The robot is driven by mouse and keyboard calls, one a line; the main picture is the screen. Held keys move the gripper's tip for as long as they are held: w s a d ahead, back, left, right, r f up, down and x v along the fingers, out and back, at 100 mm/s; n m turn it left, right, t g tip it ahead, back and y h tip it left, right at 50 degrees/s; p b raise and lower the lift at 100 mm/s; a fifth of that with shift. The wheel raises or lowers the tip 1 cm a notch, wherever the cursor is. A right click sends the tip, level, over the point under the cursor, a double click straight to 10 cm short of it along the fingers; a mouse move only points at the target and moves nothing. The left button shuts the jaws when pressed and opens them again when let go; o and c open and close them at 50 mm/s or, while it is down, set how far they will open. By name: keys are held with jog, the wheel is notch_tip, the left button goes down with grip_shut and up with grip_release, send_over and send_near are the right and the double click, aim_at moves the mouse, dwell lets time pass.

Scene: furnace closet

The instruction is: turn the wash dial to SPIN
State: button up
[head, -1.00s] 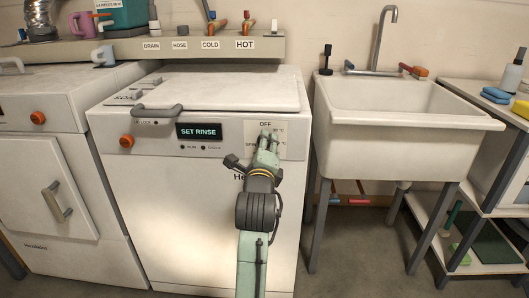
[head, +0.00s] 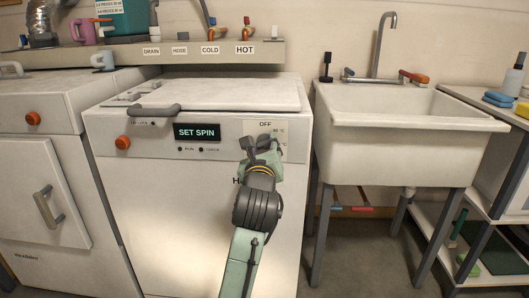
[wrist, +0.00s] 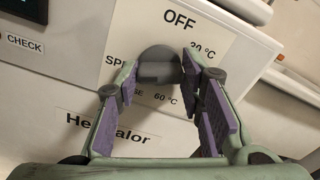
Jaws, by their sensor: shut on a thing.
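The wash dial (wrist: 160,57) is a dark grey round knob on a cream label plate (head: 279,128) on the washer's front. In the wrist view, OFF is printed above it, 30 °C to the right, 60 °C below, and a partly covered label starting with SP to the left. My gripper (wrist: 160,74) is shut on the dial, with a purple-padded finger on each side of it. The fingers hide part of the knob and some labels. In the head view my gripper (head: 262,150) covers most of the dial. The washer's display (head: 197,132) reads SET SPIN.
An orange knob (head: 122,142) and a grey lid handle (head: 155,111) are left on the washer (head: 160,215). A shelf (head: 170,54) with labelled valves runs behind it. A white sink (head: 400,130) stands to the right, with open floor in front of it.

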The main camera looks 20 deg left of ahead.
jog(key=shift+m, duration=0.3)
jog(key=o, duration=1.2)
jog(key=shift+c, duration=0.2)
jog(key=v, duration=0.7)
jog(key=shift+s, duration=0.3)
jog(key=shift+d, duration=0.1)
